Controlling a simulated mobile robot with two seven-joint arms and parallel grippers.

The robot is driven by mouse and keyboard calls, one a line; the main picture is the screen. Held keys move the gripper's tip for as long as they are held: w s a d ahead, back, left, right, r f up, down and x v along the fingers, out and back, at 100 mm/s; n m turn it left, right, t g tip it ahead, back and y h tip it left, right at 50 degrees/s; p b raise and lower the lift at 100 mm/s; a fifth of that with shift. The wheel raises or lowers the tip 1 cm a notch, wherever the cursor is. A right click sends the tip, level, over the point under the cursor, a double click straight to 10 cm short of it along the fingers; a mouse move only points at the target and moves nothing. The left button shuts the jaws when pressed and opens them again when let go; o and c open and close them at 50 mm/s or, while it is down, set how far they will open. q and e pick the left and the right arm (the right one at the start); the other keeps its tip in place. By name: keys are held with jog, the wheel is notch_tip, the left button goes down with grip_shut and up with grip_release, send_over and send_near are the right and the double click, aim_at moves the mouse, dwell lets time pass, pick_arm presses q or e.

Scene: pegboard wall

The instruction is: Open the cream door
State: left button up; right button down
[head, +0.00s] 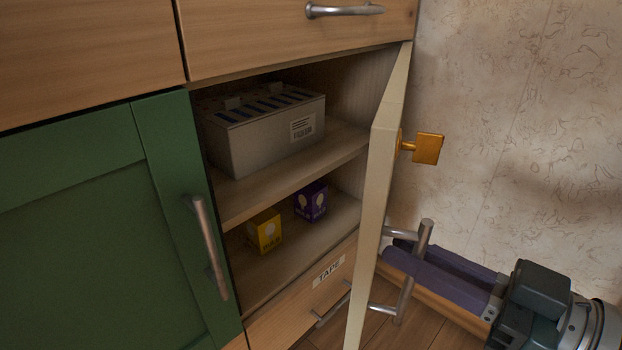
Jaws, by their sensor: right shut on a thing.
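The cream door (380,180) stands swung well out from its cabinet, seen nearly edge-on. Its metal bar handle (408,285) is on the door's right-hand face in the picture, low down. My right gripper (402,256) reaches in from the lower right with purple fingers. It is shut on the bar handle near its upper part. The exact contact is partly hidden by the bar and the fingers. My left gripper is not in view.
The opened cabinet holds a grey box (265,130) on its upper shelf. A yellow bulb box (264,231) and a purple one (311,202) stand below. An orange square knob (428,148) sticks out from the cream door towards the patterned wall (520,90). A green door (85,230) is at left.

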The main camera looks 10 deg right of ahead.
jog(key=shift+s+d, duration=0.25)
jog(key=shift+d, duration=0.4)
jog(key=shift+s+d, duration=0.25)
jog(key=shift+d, duration=0.4)
jog(key=shift+s+d, duration=0.25)
jog(key=shift+d, duration=0.4)
jog(key=c, duration=0.9)
grip_release()
jog(key=shift+a, duration=0.15)
